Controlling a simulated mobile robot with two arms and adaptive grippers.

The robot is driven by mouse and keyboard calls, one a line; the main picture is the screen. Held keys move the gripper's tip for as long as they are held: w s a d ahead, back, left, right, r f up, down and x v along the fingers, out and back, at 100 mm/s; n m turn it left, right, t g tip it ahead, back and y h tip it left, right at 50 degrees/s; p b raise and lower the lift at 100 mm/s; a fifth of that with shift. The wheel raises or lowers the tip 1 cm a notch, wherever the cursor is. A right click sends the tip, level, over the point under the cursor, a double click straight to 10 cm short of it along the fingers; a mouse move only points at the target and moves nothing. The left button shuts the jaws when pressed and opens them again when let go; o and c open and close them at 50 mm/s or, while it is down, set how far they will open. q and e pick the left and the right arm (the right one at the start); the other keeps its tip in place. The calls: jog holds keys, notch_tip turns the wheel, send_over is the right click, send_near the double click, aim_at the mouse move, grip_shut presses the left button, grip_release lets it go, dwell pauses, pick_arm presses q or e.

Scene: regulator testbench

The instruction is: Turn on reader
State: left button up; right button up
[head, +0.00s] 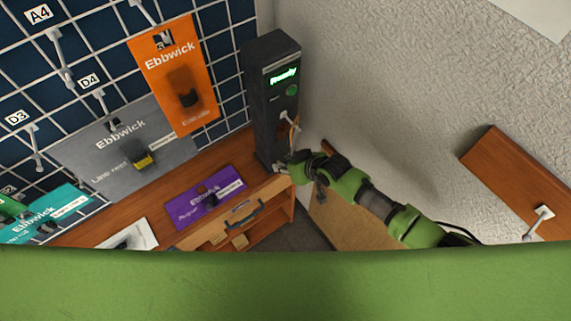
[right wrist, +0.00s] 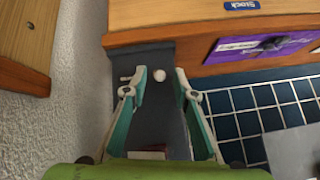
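The reader (head: 262,95) is a tall dark upright box by the wall at the back of the wooden counter. Its small screen (head: 284,76) shows lit green text, with a round green spot just below it. My right gripper (head: 288,161) is at the front of the reader's lower part. In the right wrist view the gripper (right wrist: 161,80) has its two fingers apart, with the reader's dark body (right wrist: 158,115) behind them. A small white round piece (right wrist: 160,75) shows between the fingertips; I cannot tell whether they touch it.
A wire grid (head: 90,55) with hanging Ebbwick packages stands at left. A purple package (head: 204,197) lies on the counter, beside a wooden drawer (head: 262,205) with a dark handle. A white wall (head: 390,80) and wooden shelf (head: 515,180) are at right.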

dwell(0.3)
jog(key=v, duration=1.2)
dwell(0.3)
